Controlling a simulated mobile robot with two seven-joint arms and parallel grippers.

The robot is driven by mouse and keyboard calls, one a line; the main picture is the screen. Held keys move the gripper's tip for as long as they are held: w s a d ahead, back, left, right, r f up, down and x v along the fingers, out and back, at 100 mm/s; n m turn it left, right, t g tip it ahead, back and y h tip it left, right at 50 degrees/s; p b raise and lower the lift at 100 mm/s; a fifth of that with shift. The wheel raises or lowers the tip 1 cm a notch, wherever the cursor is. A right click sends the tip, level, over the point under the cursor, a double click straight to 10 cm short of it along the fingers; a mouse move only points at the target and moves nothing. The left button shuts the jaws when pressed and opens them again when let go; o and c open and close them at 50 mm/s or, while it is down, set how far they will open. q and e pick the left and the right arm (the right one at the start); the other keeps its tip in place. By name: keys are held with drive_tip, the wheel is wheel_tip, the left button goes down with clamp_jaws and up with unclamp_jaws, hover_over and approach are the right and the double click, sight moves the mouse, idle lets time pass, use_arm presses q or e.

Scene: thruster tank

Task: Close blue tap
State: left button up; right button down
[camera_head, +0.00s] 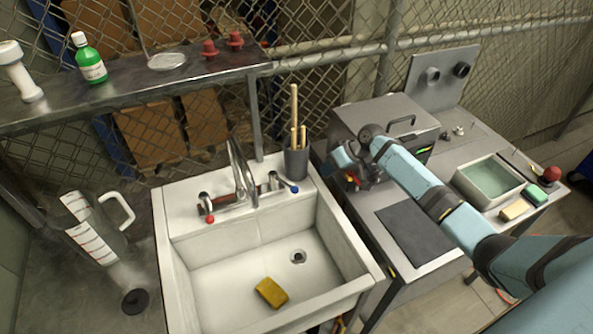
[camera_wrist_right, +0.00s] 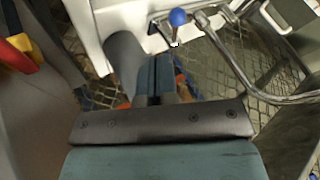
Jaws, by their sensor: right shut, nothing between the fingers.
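The blue tap's blue ball (camera_head: 294,189) sits at the end of its lever at the sink's right back corner. The blue ball (camera_wrist_right: 178,17) also shows at the top of the right wrist view, apart from my fingertips. My right gripper (camera_head: 343,160) is to the right of the tap, past the sink's edge. In the right wrist view my right gripper (camera_wrist_right: 156,62) has its fingers together and empty. The metal spout (camera_head: 242,175) stands left of the blue tap, with the red tap ball (camera_head: 210,219) further left. My left gripper is not in view.
A dark cup (camera_head: 296,160) with wooden sticks stands just behind the blue tap. A yellow sponge (camera_head: 271,292) lies in the white sink (camera_head: 220,258). A metal box (camera_head: 385,118) stands behind my right arm. A measuring jug (camera_head: 95,225) is left of the sink.

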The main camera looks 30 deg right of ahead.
sight(283, 182)
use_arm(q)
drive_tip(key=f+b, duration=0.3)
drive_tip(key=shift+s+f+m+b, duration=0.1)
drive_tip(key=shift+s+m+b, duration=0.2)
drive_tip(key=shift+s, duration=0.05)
use_arm(e)
drive_tip(key=x, duration=0.9)
drive_tip(key=shift+w+a+f, duration=0.2)
drive_tip(key=shift+w+a, duration=0.1)
drive_tip(key=shift+w, duration=0.05)
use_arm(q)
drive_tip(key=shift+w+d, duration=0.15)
use_arm(e)
drive_tip(key=shift+w+f, duration=0.1)
